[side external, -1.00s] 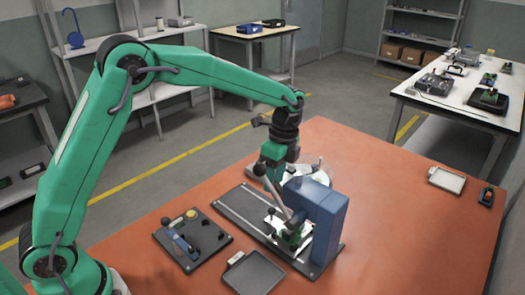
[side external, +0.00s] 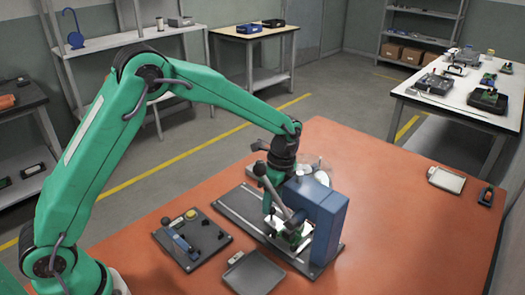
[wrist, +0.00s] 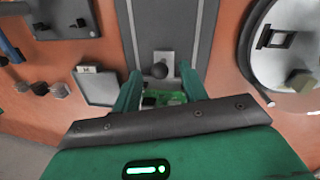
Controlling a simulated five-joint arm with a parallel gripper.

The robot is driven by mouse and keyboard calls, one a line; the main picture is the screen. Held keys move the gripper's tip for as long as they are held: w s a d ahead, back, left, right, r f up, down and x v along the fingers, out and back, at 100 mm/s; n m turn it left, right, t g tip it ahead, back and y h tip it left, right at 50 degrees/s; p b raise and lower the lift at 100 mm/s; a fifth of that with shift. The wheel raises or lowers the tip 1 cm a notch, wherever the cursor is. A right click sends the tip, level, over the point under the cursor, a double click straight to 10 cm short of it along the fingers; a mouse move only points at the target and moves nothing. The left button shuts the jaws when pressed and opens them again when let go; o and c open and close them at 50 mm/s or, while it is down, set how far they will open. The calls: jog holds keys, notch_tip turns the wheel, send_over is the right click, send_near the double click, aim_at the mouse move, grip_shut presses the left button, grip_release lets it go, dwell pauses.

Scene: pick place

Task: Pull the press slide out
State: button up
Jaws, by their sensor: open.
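The press (side external: 325,215) is a blue block on a dark base plate with a grey rail (side external: 238,208); its lever ends in a black ball (side external: 260,168). The press slide (side external: 284,226) is a pale plate carrying a green board, partly under the blue head. In the wrist view the slide's dark round knob (wrist: 159,70) stands on a light bracket, with the green board (wrist: 165,98) below it in the picture. My gripper (side external: 268,208) points down over the slide; in the wrist view its open fingers (wrist: 160,82) are on either side of the knob line, with gaps visible.
A dark fixture board (side external: 192,240) with small parts lies left of the press. A grey tray (side external: 254,274) lies in front of it. A round pale dish (wrist: 292,45) is on the other side. The orange table is clear at right, apart from a small tray (side external: 446,179) and a dark tool (side external: 486,195).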

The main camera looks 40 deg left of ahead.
jog(key=shift+s+f, duration=0.1)
jog(key=shift+f, duration=0.6)
jog(key=shift+c, duration=0.4)
grip_shut()
jog(key=shift+h, duration=0.4)
jog(key=a, duration=1.6)
jog(key=shift+a+r, duration=0.1)
jog(key=shift+a, duration=0.15)
jog(key=shift+o, duration=0.4)
grip_release()
notch_tip(320, 180, up, 8)
jog(key=w, duration=0.1)
jog(key=shift+w+f, duration=0.2)
jog(key=shift+w, duration=0.05)
